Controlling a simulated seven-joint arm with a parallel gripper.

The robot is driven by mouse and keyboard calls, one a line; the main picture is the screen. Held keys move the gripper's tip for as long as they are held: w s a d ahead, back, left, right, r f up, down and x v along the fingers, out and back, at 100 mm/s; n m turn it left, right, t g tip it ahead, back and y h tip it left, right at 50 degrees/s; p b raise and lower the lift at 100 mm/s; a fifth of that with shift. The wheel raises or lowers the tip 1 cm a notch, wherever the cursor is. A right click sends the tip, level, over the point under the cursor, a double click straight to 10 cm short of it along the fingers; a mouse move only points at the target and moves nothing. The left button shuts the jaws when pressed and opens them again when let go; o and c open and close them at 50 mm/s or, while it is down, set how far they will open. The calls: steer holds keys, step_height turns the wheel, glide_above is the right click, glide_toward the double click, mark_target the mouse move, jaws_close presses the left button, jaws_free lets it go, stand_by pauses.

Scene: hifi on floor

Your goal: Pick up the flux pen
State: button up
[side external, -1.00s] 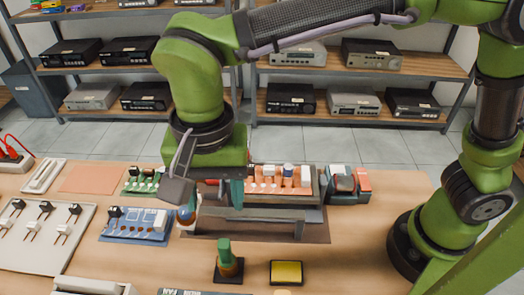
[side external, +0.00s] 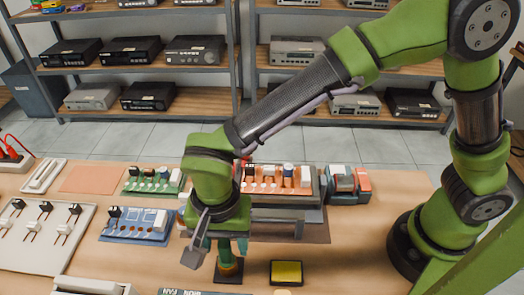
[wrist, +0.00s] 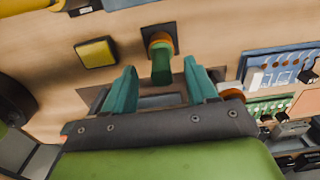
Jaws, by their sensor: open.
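The flux pen (side external: 229,267) looks to be the upright green-topped piece with an orange-brown band, standing in a small square black base (side external: 229,279) near the front of the bench. It also shows in the wrist view (wrist: 161,62), top centre. My gripper (side external: 232,254) is directly over it, pointing down, with its teal fingers open. In the wrist view the pen's green top appears between the two fingertips (wrist: 160,72). I cannot tell whether either finger touches it. My gripper and wrist partly hide the pen's top in the side view.
A yellow pad in a black tray (side external: 286,273) sits just right of the pen. Behind are a grey rack (side external: 280,228) on a dark mat, an orange board (side external: 275,187), a green board (side external: 154,182) and a blue board (side external: 135,226). Bare wood lies to the right.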

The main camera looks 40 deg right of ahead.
mark_target(226, 256)
step_height(226, 256, down, 4)
steer(key=shift+r, duration=0.2)
steer(key=c, duration=1)
